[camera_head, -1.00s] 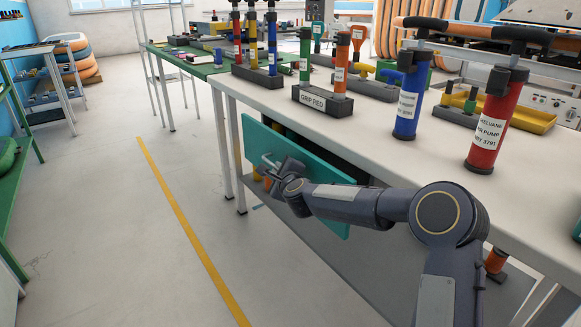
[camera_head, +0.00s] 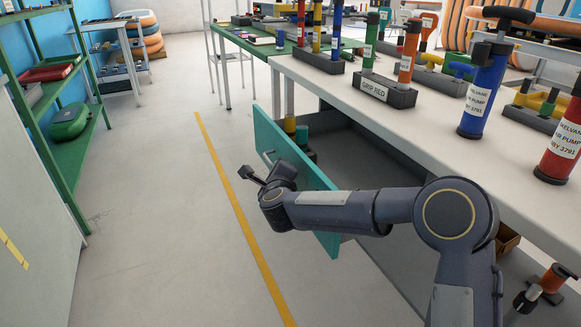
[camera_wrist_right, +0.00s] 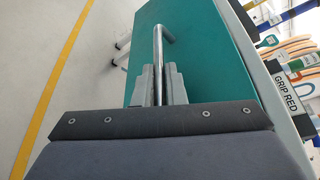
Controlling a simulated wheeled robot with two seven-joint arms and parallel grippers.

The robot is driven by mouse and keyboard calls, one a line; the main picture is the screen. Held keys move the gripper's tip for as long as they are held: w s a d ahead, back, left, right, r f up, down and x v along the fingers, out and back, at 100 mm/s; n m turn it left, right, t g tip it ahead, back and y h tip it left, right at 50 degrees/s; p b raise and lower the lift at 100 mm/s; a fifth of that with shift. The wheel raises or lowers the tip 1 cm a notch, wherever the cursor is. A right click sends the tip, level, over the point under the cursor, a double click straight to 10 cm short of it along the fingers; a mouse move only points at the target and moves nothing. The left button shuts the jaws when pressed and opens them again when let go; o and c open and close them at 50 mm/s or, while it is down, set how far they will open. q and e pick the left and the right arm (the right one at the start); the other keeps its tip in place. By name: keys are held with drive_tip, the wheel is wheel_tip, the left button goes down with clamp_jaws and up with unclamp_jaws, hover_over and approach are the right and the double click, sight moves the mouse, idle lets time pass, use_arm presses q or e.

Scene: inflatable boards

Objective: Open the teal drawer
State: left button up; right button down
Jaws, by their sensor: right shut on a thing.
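The teal drawer (camera_head: 290,165) stands out from under the white workbench, with its grey interior showing behind the teal front. Its metal bar handle (camera_wrist_right: 159,45) runs up the middle of the wrist view, with the teal front beside and behind it. My right gripper (camera_wrist_right: 160,82) is shut on the handle, one finger on each side of the bar. In the head view my right wrist hangs in front of the drawer front and hides part of the handle. My left gripper is not in view.
The workbench (camera_head: 330,80) carries a GRIP RED block (camera_head: 380,92), a blue pump (camera_head: 487,90) and a red pump (camera_head: 565,140). Green shelving (camera_head: 75,150) stands at the left. The floor (camera_head: 150,220) with a yellow line (camera_head: 235,190) is clear between them.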

drive_tip(key=shift+s+a, duration=0.25)
drive_tip(key=shift+a, duration=0.3)
drive_tip(key=shift+s+a, duration=0.2)
drive_tip(key=shift+a, duration=0.35)
drive_tip(key=c, duration=1.5)
unclamp_jaws()
drive_tip(key=p+v, duration=0.1)
drive_tip(key=v, duration=0.6)
drive_tip(key=shift+s+r, duration=0.1)
drive_tip(key=shift+s, duration=0.3)
